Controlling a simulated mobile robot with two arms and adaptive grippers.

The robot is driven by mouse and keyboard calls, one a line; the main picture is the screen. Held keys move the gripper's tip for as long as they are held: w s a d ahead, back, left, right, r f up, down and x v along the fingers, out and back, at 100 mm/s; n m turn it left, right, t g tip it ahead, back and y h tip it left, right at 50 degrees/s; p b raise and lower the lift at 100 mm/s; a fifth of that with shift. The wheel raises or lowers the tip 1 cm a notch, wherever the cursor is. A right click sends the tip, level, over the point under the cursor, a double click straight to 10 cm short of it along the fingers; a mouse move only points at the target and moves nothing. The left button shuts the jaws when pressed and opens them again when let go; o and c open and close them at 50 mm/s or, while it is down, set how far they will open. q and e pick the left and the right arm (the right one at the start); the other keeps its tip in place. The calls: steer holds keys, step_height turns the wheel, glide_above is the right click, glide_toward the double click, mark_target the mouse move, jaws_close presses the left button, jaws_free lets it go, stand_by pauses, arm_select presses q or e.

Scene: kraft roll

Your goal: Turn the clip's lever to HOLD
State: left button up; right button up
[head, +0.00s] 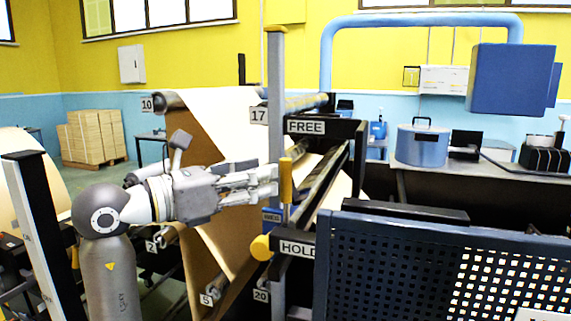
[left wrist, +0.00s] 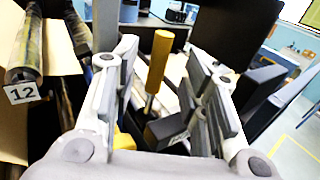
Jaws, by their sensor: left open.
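The lever's yellow handle (head: 286,180) stands upright on a thin metal stem, below the FREE label (head: 306,127) and above the HOLD label (head: 298,248). My left gripper (head: 270,182) reaches in from the left with its fingertips at the handle. In the left wrist view the yellow handle (left wrist: 158,62) shows between the spread fingers of my left gripper (left wrist: 163,54). The gripper is open, and I cannot tell whether a finger touches the handle. The lever's pivot is not clear. My right gripper is not in view.
A grey upright post (head: 276,80) stands close by the fingertips. A yellow knob (head: 262,247) sits beside HOLD. Brown kraft paper (head: 225,125) hangs behind my arm. A dark perforated panel (head: 400,265) fills the lower right. A blue tube frame (head: 420,20) arches behind.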

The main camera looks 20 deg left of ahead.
mark_target(281, 172)
arm_select(q)
steer(key=p+x, duration=0.2)
steer(key=x, duration=0.4)
steer(key=shift+w+d, duration=0.2)
steer(key=shift+d, duration=0.05)
jaws_close()
